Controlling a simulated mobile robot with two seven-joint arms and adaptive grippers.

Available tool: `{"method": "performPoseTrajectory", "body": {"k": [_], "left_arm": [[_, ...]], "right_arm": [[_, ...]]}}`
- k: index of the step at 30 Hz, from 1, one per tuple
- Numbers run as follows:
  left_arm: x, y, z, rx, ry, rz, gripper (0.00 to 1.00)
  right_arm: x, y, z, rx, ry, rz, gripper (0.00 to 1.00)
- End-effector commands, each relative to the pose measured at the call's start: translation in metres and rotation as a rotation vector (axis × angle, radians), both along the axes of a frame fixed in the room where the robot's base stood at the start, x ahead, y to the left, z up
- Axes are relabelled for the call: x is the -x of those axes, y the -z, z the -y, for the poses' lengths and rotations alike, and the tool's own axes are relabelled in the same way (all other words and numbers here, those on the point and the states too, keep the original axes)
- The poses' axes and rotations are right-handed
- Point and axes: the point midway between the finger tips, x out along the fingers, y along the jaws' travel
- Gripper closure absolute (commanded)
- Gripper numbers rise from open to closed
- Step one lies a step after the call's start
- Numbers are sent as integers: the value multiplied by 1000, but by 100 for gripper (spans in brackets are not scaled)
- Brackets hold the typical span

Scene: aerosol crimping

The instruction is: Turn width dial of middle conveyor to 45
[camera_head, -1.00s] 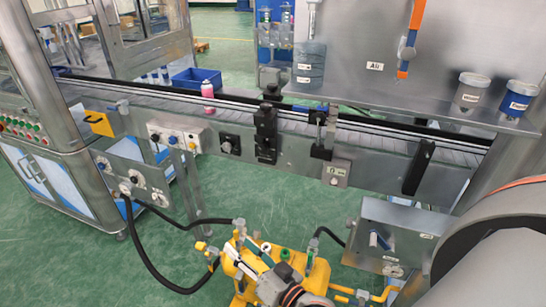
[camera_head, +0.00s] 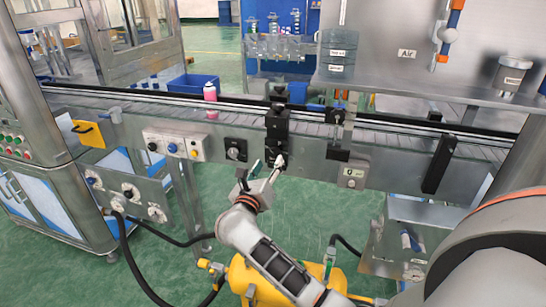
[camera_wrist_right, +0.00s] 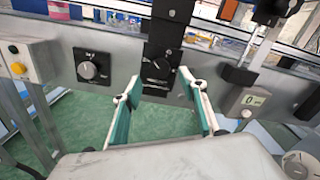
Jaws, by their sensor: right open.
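The conveyor (camera_head: 205,130) runs across the head view. On its front side are a black plate with a round silver knob (camera_head: 234,151) and, right of it, a tall black bracket (camera_head: 277,125). In the right wrist view the knob (camera_wrist_right: 88,69) has a scale around it, too small to read. The black bracket (camera_wrist_right: 167,40) carries a small dark dial (camera_wrist_right: 157,67) with a pale mark; I cannot read its setting. My right gripper (camera_head: 260,168) is open and empty, its fingers (camera_wrist_right: 158,80) spread below and in front of this dial. My left gripper is not in view.
A pink can (camera_head: 210,92) stands on the belt. A button box (camera_head: 174,146) is at left and a small display box (camera_head: 352,176) at right of the bracket. A yellow machine (camera_head: 255,275) and black hoses lie below. A steel panel (camera_head: 400,85) stands behind.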

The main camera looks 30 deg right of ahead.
Motion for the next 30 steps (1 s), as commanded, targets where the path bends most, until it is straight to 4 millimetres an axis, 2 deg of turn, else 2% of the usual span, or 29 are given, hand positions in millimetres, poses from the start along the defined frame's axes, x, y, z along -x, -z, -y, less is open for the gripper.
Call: {"method": "performPoseTrajectory", "body": {"k": [9,15,22,23,24,27,30], "left_arm": [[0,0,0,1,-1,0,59],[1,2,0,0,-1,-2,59],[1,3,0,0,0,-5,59],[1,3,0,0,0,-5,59],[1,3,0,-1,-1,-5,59],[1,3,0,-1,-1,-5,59],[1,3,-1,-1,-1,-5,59]], "right_arm": [[-30,-1,36,7,0,-1,58],[-37,0,44,4,0,-2,58],[-38,0,45,4,0,-2,58],[-37,0,45,4,0,-2,63],[-37,0,45,4,0,-2,73],[-37,0,45,4,0,-2,96],[-37,0,45,5,0,-1,96]]}}
